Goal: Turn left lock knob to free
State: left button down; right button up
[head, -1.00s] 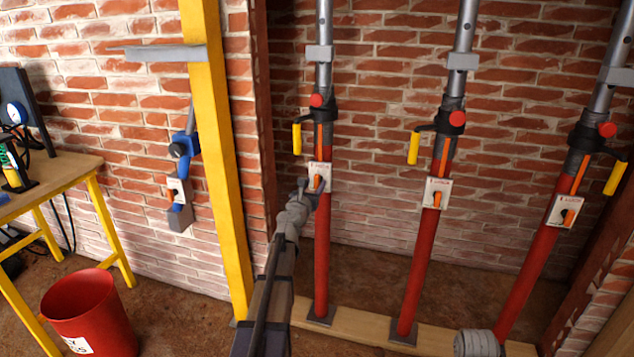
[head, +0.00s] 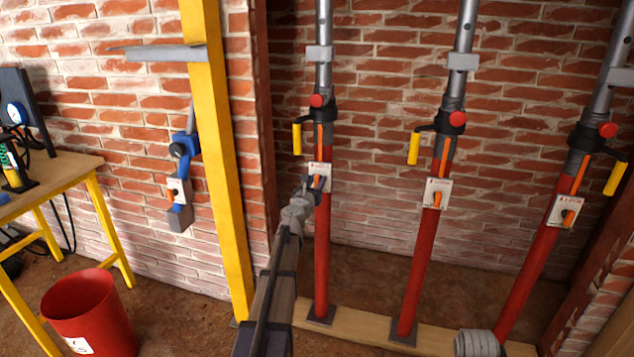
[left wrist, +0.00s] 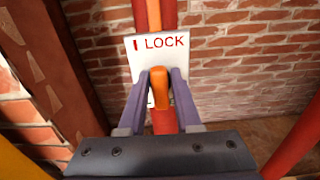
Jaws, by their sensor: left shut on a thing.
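The left prop is a red post (head: 322,262) with a white lock plate (head: 319,169) on its front. In the left wrist view the plate (left wrist: 172,58) reads "LOCK" with a red bar beside the word. My left gripper (head: 316,184) is at this plate and hides most of its knob in the head view. In the left wrist view the orange lock knob (left wrist: 159,88) stands nearly upright between the two fingers of the left gripper (left wrist: 159,92), which are shut on it. The plate's lower part is hidden. My right gripper is not in view.
The middle prop (head: 418,262) and right prop (head: 527,272) carry similar plates and orange knobs. Yellow handles (head: 297,139) stick out beside the posts. A yellow upright (head: 218,150) stands left of my arm. A red bucket (head: 90,315) and bench (head: 60,180) are at the left.

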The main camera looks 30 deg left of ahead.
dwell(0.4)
pick_arm(q)
jog(key=m, duration=0.5)
jog(key=shift+d, duration=0.1)
jog(key=m, duration=0.4)
jog(key=shift+d+f, duration=0.1)
jog(key=m, duration=0.5)
jog(key=shift+f, duration=0.1)
jog(key=shift+d+m, duration=0.1)
jog(key=shift+m, duration=1.9)
jog(key=c, duration=0.8)
grip_release()
jog(key=shift+o, duration=0.2)
